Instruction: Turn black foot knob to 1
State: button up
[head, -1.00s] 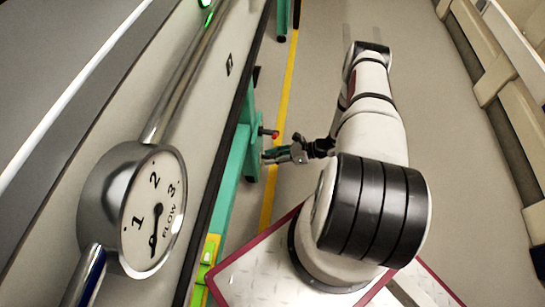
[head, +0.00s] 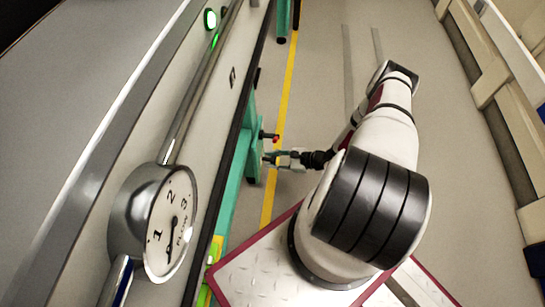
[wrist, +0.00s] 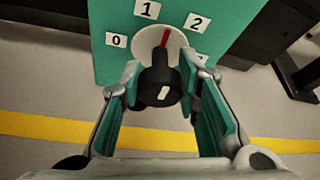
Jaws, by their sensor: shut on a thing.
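In the wrist view the black foot knob (wrist: 160,80) stands out from a round pale dial on a green plate (wrist: 110,65). Its red pointer (wrist: 165,38) points up between the label 1 (wrist: 147,9) and the label 2 (wrist: 196,22). The label 0 (wrist: 116,40) is at left; another label at right is partly hidden. My gripper (wrist: 162,98) is shut on the knob, one finger on each side.
A round flow gauge (head: 172,225) is on the bench side at left. A red-tipped part (head: 276,137) sticks out of the green frame (head: 240,150) just beyond my gripper. A yellow floor line (head: 285,90) runs alongside. The floor (head: 400,35) at right is clear.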

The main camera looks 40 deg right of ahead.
jog(key=n+t+h+p, duration=0.1)
jog(key=n+t+p, duration=0.1)
jog(key=n, duration=0.1)
jog(key=shift+s+n+p, duration=0.1)
jog(key=shift+n+p, duration=0.2)
jog(key=shift+n, duration=0.1)
dwell(0.4)
jog(key=o, duration=1.2)
jog(key=v, duration=1.2)
jog(key=shift+a+f, duration=0.1)
jog(key=shift+a, duration=0.05)
jog(key=shift+s, duration=0.1)
